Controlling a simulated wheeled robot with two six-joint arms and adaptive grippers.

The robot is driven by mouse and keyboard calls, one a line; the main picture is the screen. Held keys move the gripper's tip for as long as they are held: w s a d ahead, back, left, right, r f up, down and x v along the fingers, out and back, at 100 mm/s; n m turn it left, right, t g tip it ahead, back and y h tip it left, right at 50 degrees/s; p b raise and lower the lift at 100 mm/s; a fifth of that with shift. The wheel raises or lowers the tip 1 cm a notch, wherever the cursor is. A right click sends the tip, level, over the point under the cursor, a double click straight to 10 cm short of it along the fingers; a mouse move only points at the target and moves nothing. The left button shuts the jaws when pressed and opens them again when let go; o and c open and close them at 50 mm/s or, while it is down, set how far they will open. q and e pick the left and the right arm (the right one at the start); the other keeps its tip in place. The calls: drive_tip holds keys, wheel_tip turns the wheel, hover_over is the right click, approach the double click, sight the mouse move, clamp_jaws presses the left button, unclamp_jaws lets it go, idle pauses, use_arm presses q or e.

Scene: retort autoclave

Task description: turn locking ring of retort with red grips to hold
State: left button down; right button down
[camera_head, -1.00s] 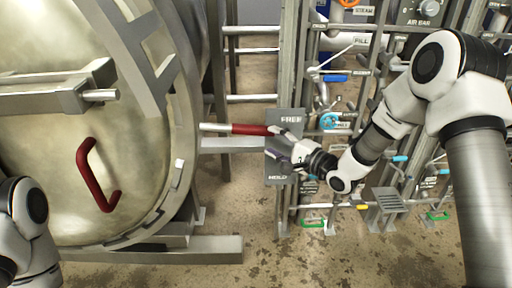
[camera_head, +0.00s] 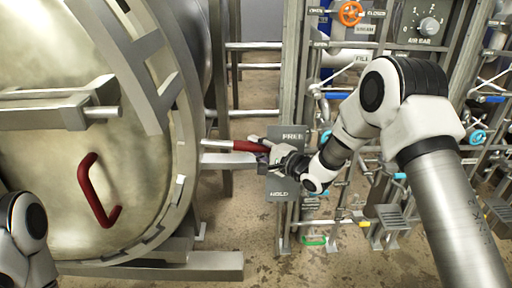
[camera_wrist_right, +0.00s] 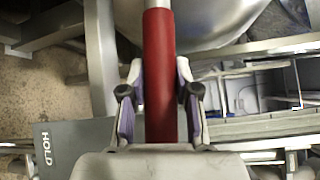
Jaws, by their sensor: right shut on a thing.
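The retort's locking ring (camera_head: 187,150) is a wide grey metal band around the pale round door. A lever with a red grip (camera_head: 228,145) sticks out to the right from the ring's side, nearly level. My right gripper (camera_head: 262,158) is at the outer end of this grip. In the right wrist view the red grip (camera_wrist_right: 160,60) runs between the two fingers, and the gripper (camera_wrist_right: 159,95) is shut on it. A grey plate behind the gripper reads FREE at the top and HOLD (camera_head: 279,194) at the bottom. My left gripper is out of view.
A red handle (camera_head: 98,190) is on the door (camera_head: 50,165). Grey bars (camera_head: 253,83) run between the retort and the pipe rack on the right, which carries valves and an orange handwheel (camera_head: 350,13). Bare floor (camera_head: 262,245) shows below the plate.

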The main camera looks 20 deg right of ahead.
drive_tip(key=a+f+m+t+b, duration=0.1)
drive_tip(key=a+f+b, duration=0.1)
drive_tip(key=f+b, duration=0.4)
drive_tip(key=a+f+m+y+b, duration=0.1)
drive_tip(key=f+b, duration=0.6)
drive_tip(key=f, duration=0.7)
drive_tip(key=shift+w+a+f+t, duration=0.4)
drive_tip(key=shift+w+a, duration=0.05)
drive_tip(key=shift+a, duration=0.45)
drive_tip(key=c, duration=0.9)
unclamp_jaws()
drive_tip(key=shift+a+f, duration=0.1)
drive_tip(key=shift+o, duration=0.4)
drive_tip(key=shift+w+a+f, duration=0.1)
drive_tip(key=shift+w+f, duration=0.05)
drive_tip(key=shift+f, duration=0.05)
drive_tip(key=shift+r, duration=0.2)
